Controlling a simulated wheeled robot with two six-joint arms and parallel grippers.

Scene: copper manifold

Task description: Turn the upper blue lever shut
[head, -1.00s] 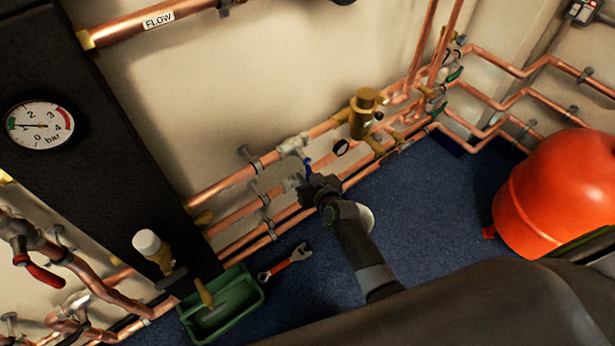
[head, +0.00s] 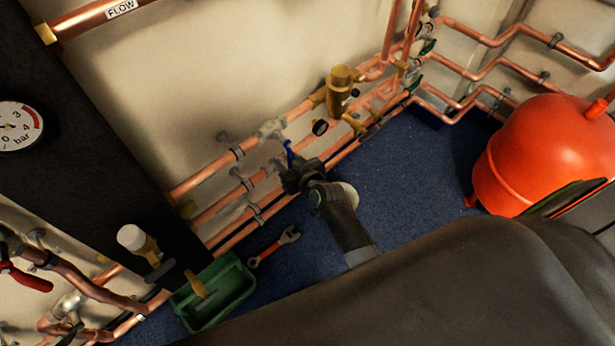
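A blue lever (head: 289,150) shows just below a pale valve (head: 272,128) on the upper copper pipe of the wall run. It slants down and a little to the right, across the pipe line. My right gripper (head: 296,174) is dark and sits right below the lever, in front of the lower pipes. Its fingertips are at or very near the lever's lower end; I cannot tell whether they touch it. Its fingers are too small and dark to tell open from shut. The gripper hides part of the pipes behind it, where any lower lever is not clear. My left gripper is not in view.
A brass fitting (head: 340,92) with a small gauge stands to the right on the pipes. A wrench (head: 275,246) and a green tray (head: 246,288) lie on the blue floor (head: 395,180). A red tank (head: 540,150) stands at the right. The floor between is clear.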

